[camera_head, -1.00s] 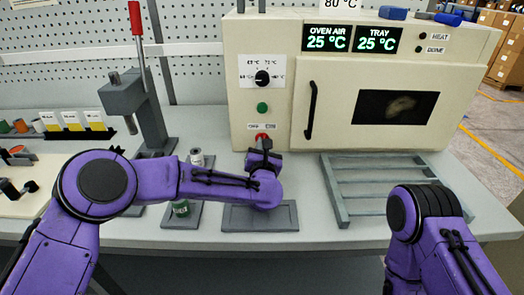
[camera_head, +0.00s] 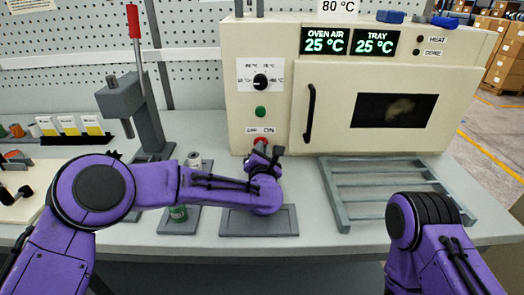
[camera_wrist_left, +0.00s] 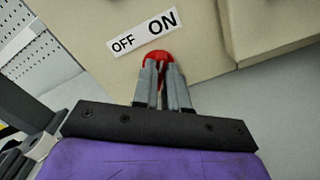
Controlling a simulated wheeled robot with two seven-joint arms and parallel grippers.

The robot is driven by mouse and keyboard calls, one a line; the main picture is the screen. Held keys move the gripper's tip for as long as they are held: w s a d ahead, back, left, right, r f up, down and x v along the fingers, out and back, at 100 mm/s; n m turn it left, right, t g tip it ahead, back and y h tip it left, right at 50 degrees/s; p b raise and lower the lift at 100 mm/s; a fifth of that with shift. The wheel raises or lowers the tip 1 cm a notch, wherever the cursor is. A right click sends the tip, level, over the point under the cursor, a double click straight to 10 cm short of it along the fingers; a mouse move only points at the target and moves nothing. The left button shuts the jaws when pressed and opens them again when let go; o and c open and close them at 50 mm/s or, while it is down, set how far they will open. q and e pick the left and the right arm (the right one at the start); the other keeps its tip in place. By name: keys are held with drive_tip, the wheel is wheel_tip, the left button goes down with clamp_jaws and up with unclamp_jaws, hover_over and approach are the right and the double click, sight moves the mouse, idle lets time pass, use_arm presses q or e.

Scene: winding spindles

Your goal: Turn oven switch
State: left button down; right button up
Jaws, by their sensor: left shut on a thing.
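The cream oven (camera_head: 276,115) stands at the back of the bench. Its red switch (camera_head: 261,140) is low on the left part of the front, under an OFF/ON label; the red switch also shows in the left wrist view (camera_wrist_left: 157,55). My left gripper (camera_head: 262,149) is at the switch, with its two fingers closed on the red knob; they show in the wrist view (camera_wrist_left: 161,70). The fingers partly hide the knob, so its exact angle is unclear. My right arm is at the lower right, and its gripper is out of view.
A green button (camera_head: 261,112) and a black dial (camera_head: 261,81) sit above the switch. A slatted grey rack (camera_head: 341,207) lies right of the gripper. A grey plate (camera_head: 236,225) lies below my left forearm.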

use_arm(q)
drive_tip(key=c, duration=1.2)
unclamp_jaws()
drive_tip(key=shift+o, duration=0.2)
drive_tip(key=s+b, duration=0.2)
drive_tip(key=s, duration=0.7)
drive_tip(key=shift+s, duration=0.8)
